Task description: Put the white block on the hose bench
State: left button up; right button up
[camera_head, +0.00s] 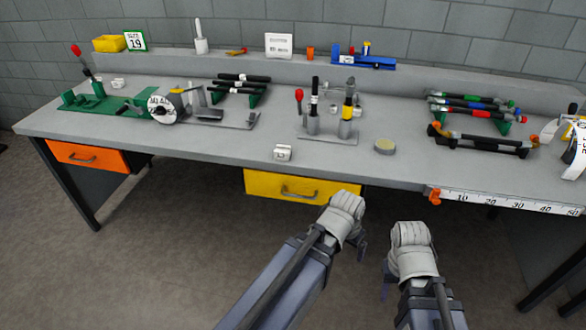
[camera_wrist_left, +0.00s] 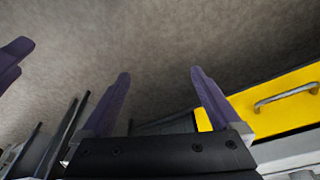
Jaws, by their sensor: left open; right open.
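A small white block (camera_head: 283,153) with dark marks sits near the front edge of the grey bench (camera_head: 215,140), above the yellow drawer. A similar small white block (camera_head: 118,83) sits farther back at the left, by the green tool. My left gripper (camera_head: 350,245) is below and in front of the bench edge, to the right of the nearer block and apart from it. In the left wrist view its two purple fingers (camera_wrist_left: 160,78) are spread with nothing between them. My right gripper (camera_head: 410,268) is also in front of the bench, farther right; its fingers are partly hidden.
Hose racks stand at the back left (camera_head: 236,90) and right (camera_head: 475,105). The yellow drawer (camera_head: 300,187) and orange drawer (camera_head: 87,156) are shut. A ruler (camera_head: 500,200) lines the front right edge.

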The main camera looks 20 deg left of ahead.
pick_arm(q)
jog(key=w+a+r+n+t, duration=0.2)
jog(key=w+a+t, duration=0.2)
jog(key=w+a, duration=0.45)
jog(key=n+t+y+b, duration=0.2)
jog(key=n+t+y, duration=0.2)
jog(key=t, duration=0.3)
send_near(281, 153)
jog(key=x, duration=0.4)
jog(key=shift+w+a, duration=0.25)
jog(key=shift+a, duration=0.05)
jog(key=shift+g, duration=0.3)
jog(key=shift+d+b+x, duration=0.2)
jog(key=shift+b+x, duration=1.2)
jog(key=shift+x, duration=2.65)
jog(key=shift+s, duration=0.1)
grip_shut()
jog(key=shift+r, duration=0.15)
notch_tip(281, 153, up, 10)
jog(key=p, duration=1)
